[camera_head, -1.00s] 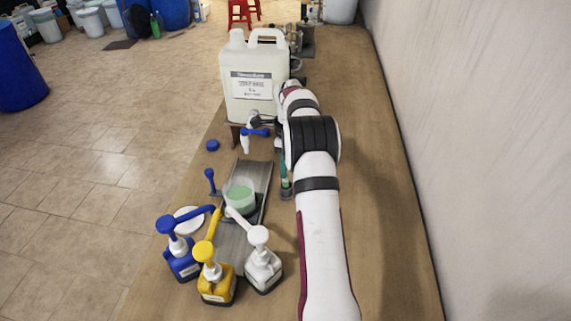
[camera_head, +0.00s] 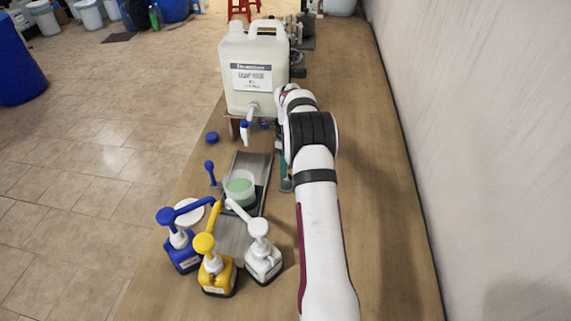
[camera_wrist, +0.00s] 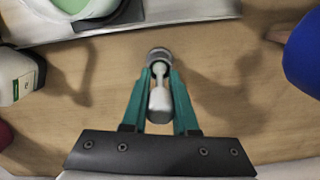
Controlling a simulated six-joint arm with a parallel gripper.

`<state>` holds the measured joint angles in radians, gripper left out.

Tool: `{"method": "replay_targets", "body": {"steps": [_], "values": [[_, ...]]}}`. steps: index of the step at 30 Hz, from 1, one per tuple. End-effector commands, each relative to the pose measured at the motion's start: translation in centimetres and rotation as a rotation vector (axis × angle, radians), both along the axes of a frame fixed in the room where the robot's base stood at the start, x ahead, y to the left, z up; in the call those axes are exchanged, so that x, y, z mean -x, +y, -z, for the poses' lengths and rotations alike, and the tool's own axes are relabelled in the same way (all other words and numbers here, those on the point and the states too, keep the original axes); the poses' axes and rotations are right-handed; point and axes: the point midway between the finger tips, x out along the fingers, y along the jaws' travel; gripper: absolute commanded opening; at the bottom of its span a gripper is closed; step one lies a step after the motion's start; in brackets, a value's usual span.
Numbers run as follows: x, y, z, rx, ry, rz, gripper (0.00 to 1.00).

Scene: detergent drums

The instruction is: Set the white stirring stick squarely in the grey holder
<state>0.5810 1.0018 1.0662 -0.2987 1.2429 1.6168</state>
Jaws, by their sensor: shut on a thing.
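In the wrist view my gripper (camera_wrist: 159,82) has its two teal fingers closed on the white stirring stick (camera_wrist: 159,98). The stick's thick end is toward me, and its narrow far part points at the round grey holder (camera_wrist: 158,54). The far end overlaps the holder's dark opening; I cannot tell how deep it sits or whether it is square. In the head view a teal finger of my gripper (camera_head: 283,169) shows just above the holder (camera_head: 286,185), right of the grey tray. The stick is hidden there by my arm.
A cup of green liquid (camera_head: 239,187) stands on the grey tray (camera_head: 256,163). Blue (camera_head: 184,254), yellow (camera_head: 217,276) and white (camera_head: 263,262) pump bottles stand in front. A large jug (camera_head: 252,80) with a tap is behind. The table right of my arm is clear.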

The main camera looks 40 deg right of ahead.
Motion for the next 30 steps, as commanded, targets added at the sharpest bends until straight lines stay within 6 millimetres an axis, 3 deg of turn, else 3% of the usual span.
{"method": "replay_targets", "body": {"steps": [8,9,14,20,24,30], "values": [[0.0,-0.01,-0.02,0.0,0.0,0.0,0.0],[0.0,-0.01,-0.02,0.0,0.0,0.0,0.34],[0.0,-0.01,-0.03,0.0,0.0,0.0,0.62],[0.0,-0.01,-0.03,0.0,0.0,0.0,0.62],[0.0,0.0,-0.02,0.0,0.0,0.0,0.86],[0.0,-0.01,-0.03,0.0,0.0,0.0,0.87]]}}
